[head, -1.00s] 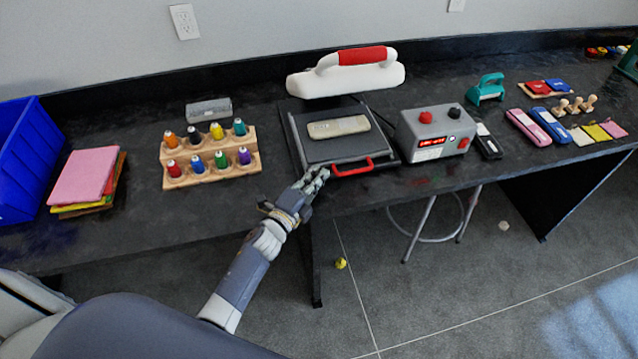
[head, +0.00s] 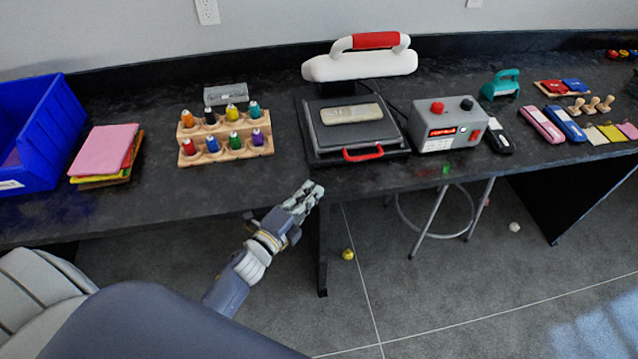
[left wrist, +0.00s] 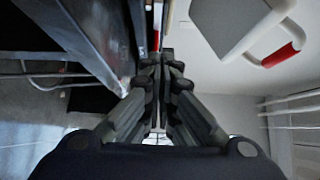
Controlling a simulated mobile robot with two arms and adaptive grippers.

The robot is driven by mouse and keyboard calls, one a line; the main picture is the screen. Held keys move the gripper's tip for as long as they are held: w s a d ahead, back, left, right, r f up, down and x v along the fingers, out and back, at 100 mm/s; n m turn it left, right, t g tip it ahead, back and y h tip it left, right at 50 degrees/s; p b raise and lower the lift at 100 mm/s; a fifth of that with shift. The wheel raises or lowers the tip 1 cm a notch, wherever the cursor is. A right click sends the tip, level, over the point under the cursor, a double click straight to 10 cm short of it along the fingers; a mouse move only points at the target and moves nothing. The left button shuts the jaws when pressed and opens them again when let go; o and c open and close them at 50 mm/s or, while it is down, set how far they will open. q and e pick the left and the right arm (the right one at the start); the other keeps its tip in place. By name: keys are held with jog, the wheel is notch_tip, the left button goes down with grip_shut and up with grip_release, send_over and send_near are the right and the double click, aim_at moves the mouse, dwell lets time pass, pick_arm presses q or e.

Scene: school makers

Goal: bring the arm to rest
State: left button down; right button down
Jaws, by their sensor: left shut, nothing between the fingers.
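My left gripper (head: 310,190) is shut and empty in the head view, just off the front edge of the black table (head: 120,215). It is below and left of the heat press's red drawer handle (head: 363,153), apart from it. In the left wrist view the fingers of my left gripper (left wrist: 165,62) are together with nothing between them. My right gripper is not in view.
A heat press (head: 360,66) with a white and red handle stands behind the tray, beside a grey control box (head: 446,124). A stool (head: 440,215) stands below.

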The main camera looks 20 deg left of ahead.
pick_arm(q)
jog(key=s+a+f+n+g+y, duration=0.1)
jog(key=s+a+n+g+y, duration=0.1)
jog(key=s+n+g+y, duration=0.3)
jog(key=s+a+f+n+g+y, duration=0.1)
jog(key=s+a+n, duration=0.2)
jog(key=n, duration=0.5)
jog(key=s+d+f+n+g+h, duration=0.1)
jog(key=s+d+n+g, duration=0.25)
jog(key=s, duration=0.55)
jog(key=s+d+n+g+h, duration=0.2)
jog(key=s+d+g, duration=0.2)
jog(key=s, duration=0.4)
notch_tip(320, 180, down, 27)
jog(key=s+g, duration=0.2)
jog(key=s, duration=0.1)
jog(key=s+a+f+g, duration=0.1)
jog(key=s+a+f, duration=0.2)
jog(key=s+f, duration=1.2)
jog(key=shift+s+f+m, duration=0.3)
jog(key=shift+s+m, duration=0.05)
jog(key=shift+s, duration=0.3)
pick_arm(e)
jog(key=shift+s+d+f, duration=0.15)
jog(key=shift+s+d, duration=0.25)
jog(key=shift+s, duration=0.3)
